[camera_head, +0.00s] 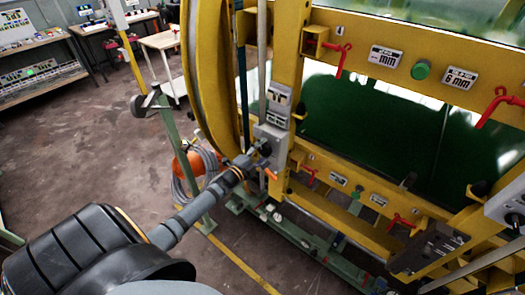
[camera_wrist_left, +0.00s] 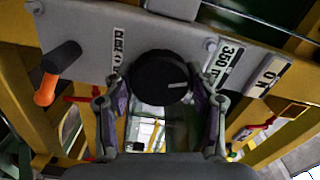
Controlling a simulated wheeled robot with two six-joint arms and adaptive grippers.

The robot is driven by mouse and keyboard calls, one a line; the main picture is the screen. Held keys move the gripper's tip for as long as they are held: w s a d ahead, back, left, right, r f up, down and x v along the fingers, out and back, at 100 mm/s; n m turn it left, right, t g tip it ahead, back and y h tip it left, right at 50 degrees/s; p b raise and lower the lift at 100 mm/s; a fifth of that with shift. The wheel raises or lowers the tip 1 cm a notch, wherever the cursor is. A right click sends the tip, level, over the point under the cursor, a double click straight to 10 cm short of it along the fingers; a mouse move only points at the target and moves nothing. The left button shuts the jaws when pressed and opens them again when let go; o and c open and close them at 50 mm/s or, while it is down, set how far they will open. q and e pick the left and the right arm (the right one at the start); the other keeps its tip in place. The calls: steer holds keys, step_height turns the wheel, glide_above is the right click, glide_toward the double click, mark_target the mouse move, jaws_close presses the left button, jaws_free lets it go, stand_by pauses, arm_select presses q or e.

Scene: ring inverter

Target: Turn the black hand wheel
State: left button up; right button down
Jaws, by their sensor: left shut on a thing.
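The black hand wheel (camera_wrist_left: 160,78) is a round black knob with a light line on its face, on a grey panel (camera_wrist_left: 85,25) in the left wrist view. My left gripper (camera_wrist_left: 163,96) has one finger on each side of it and is shut on it. In the head view my left gripper (camera_head: 258,153) reaches the grey panel (camera_head: 271,136) on the yellow frame; the wheel is mostly hidden there by the gripper. My right gripper is not in view.
A black lever with an orange end (camera_wrist_left: 58,74) sticks out left of the wheel. Red handles (camera_head: 340,60) and a green button (camera_head: 421,70) sit on the yellow frame (camera_head: 375,35). A green stand (camera_head: 180,150) is close to my left arm. Open floor (camera_head: 80,150) lies left.

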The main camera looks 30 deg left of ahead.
arm_select(q)
steer(key=shift+f+m, duration=0.1)
steer(key=shift+m, duration=0.5)
steer(key=o, duration=1.2)
steer(key=shift+c, duration=0.2)
steer(key=shift+s, duration=0.1)
steer(key=s, duration=1.2)
steer(key=shift+a, duration=0.45)
steer(key=shift+w, duration=0.1)
